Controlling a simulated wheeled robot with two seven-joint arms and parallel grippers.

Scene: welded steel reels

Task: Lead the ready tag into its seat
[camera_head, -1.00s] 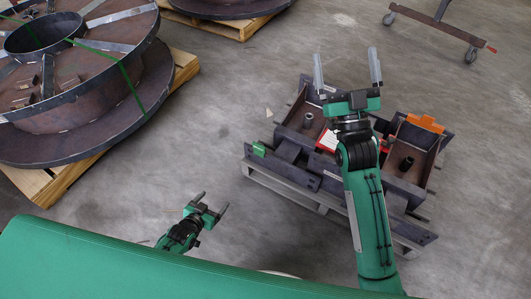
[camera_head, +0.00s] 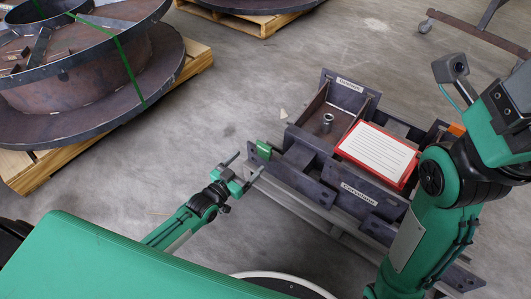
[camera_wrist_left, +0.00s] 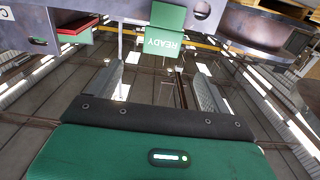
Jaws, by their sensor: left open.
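The green ready tag (camera_head: 263,150) is at the left end of a dark steel fixture (camera_head: 311,185). In the left wrist view the tag (camera_wrist_left: 162,42) shows the word READY upside down, with a green piece (camera_wrist_left: 168,15) behind it. My left gripper (camera_head: 246,166) is open and empty, just left of and below the tag in the head view. In the wrist view the tag is beyond the fingertips, between them from side to side, and apart from them. I cannot make out the seat. My right arm comes in at the right; its fingers do not show.
A red-edged white card (camera_head: 378,152) lies on the fixture, near a short metal post (camera_head: 327,122). An orange piece (camera_head: 456,130) is partly hidden by my right arm. A big steel reel (camera_head: 90,75) stands on a wooden pallet at the left. Bare floor lies between.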

